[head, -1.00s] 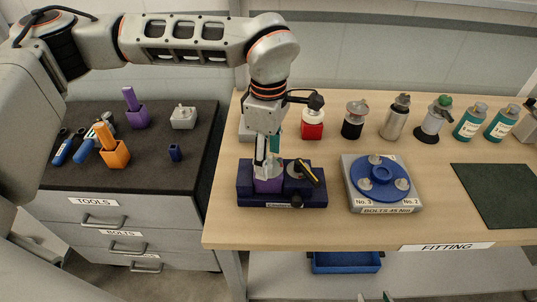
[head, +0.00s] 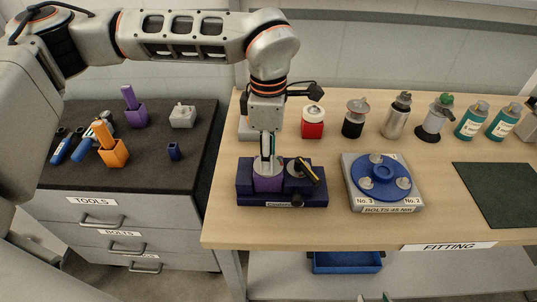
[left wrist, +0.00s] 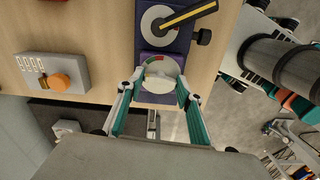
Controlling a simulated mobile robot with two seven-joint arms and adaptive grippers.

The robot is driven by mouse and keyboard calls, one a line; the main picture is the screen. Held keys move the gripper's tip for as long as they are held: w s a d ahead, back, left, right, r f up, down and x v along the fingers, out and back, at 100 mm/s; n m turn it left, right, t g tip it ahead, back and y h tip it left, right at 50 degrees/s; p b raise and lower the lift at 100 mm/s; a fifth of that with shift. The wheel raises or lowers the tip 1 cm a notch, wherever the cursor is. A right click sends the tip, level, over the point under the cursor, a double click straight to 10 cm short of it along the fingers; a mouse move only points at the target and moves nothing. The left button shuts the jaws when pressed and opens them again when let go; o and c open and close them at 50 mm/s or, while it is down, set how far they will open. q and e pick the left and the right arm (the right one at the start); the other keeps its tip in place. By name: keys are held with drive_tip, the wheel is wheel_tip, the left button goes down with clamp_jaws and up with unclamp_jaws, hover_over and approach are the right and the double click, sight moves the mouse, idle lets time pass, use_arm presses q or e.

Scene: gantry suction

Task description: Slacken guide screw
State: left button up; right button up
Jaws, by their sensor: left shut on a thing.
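A dark purple fixture (head: 245,190) stands on the left part of the wooden bench. It carries a purple round piece (head: 268,184) with a pale marked top, and beside it a grey disc (head: 295,170) with a yellow-and-black lever (head: 307,170). A small black knob (head: 297,201) sticks out of the fixture's side. My left gripper (head: 268,158) points down over the round piece. In the left wrist view its fingers (left wrist: 155,92) lie on both sides of the round top (left wrist: 161,73) and are shut on it.
A grey plate with a blue disc (head: 368,194) and bolts stands right of the fixture. Several bottles and jars line the bench's back, including a red one (head: 312,122). A dark mat (head: 500,190) lies right. The tool cabinet (head: 195,150) at left holds tools in cups.

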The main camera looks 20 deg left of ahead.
use_arm(q)
drive_tip(key=shift+n+b, duration=0.4)
drive_tip(key=shift+n, duration=1.7)
drive_tip(key=o, duration=1.1)
wheel_tip(320, 180, up, 12)
drive_tip(key=shift+r, duration=0.1)
drive_tip(key=shift+s, duration=0.1)
